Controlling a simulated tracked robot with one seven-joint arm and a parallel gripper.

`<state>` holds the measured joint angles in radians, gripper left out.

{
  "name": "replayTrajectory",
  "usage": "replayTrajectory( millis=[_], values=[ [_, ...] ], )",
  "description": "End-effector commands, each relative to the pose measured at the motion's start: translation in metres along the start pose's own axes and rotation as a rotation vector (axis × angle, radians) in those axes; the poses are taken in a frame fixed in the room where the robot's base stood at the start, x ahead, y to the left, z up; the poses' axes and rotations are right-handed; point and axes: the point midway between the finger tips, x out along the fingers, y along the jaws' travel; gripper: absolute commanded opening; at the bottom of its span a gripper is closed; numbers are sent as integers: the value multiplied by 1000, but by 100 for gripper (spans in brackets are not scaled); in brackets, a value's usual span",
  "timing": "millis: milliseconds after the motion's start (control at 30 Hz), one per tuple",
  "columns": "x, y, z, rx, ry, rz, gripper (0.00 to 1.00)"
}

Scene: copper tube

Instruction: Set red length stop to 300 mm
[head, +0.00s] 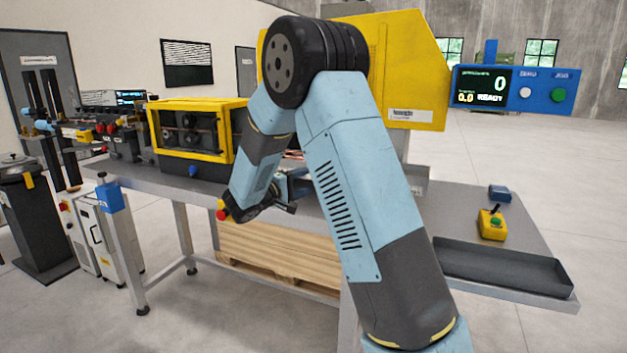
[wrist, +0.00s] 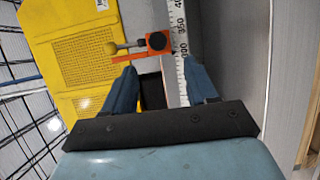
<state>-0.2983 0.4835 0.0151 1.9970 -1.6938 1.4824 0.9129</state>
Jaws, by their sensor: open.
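The red length stop (wrist: 133,58) shows in the wrist view as an orange-red block with a black round knob and a lever with a ball end pointing left. It sits beside a white scale (wrist: 175,92) with black numbers. The stop is near the 300 and 350 marks; its exact reading is too small to tell. My gripper (wrist: 163,80) is open, its two blue fingers just short of the stop, one on each side of the scale strip. Nothing is between the fingers but the strip and a dark gap. In the head view my arm hides the stop.
A yellow machine housing (head: 413,70) stands behind my arm, and its yellow panel lies left of the stop in the wrist view. A blue display (head: 520,88) reads 0 and READY. A dark tray (head: 500,268) and a yellow control box (head: 491,226) are at right.

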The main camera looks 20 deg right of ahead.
Motion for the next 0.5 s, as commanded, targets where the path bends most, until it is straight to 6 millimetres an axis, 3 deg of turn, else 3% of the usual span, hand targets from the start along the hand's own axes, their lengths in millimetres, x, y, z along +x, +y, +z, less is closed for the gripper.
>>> replayTrajectory(
  millis=[200,500],
  values=[
    [-18,0,0,0,0,-1,58],
    [-20,0,0,0,0,-1,58]
  ],
)
